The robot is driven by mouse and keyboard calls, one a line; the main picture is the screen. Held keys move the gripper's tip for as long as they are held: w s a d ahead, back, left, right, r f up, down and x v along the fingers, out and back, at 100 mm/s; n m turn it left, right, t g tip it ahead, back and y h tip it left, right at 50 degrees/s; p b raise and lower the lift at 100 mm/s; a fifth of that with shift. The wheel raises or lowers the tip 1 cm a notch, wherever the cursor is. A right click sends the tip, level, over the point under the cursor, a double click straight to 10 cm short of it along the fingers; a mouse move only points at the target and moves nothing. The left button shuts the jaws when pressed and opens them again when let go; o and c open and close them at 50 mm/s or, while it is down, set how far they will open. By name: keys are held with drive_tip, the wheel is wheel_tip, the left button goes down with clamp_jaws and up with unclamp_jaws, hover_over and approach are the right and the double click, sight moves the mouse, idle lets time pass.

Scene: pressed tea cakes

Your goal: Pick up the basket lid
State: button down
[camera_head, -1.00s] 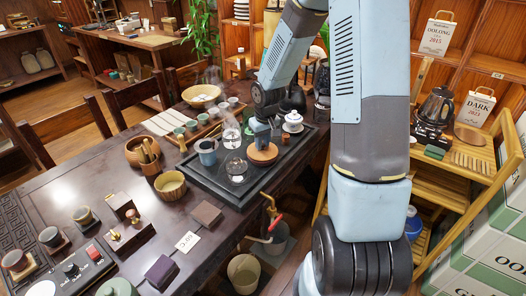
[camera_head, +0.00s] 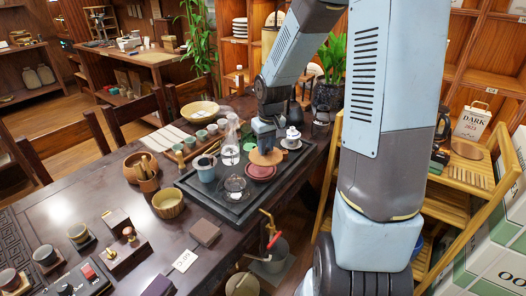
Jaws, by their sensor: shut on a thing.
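The basket lid looks like a round tan disc (camera_head: 272,158). My gripper (camera_head: 266,143) points down from above and is shut on its top. The lid is held just above a reddish-brown dish (camera_head: 262,173) on the dark tea tray (camera_head: 213,197), with the front of the dish showing below the lid's edge. The fingertips are small here and partly merge with the lid.
A glass vessel (camera_head: 235,184) and a blue-grey cup (camera_head: 206,169) stand left of the lid. A white lidded bowl (camera_head: 292,138) is close at right, and a glass pitcher (camera_head: 230,150) is behind left. A yellowish woven bowl (camera_head: 168,204) stands left of the tray.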

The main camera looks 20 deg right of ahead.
drive_tip(key=s+r, duration=0.5)
drive_tip(key=s, duration=0.4)
drive_tip(key=shift+s+d, duration=0.35)
drive_tip(key=shift+d, duration=0.1)
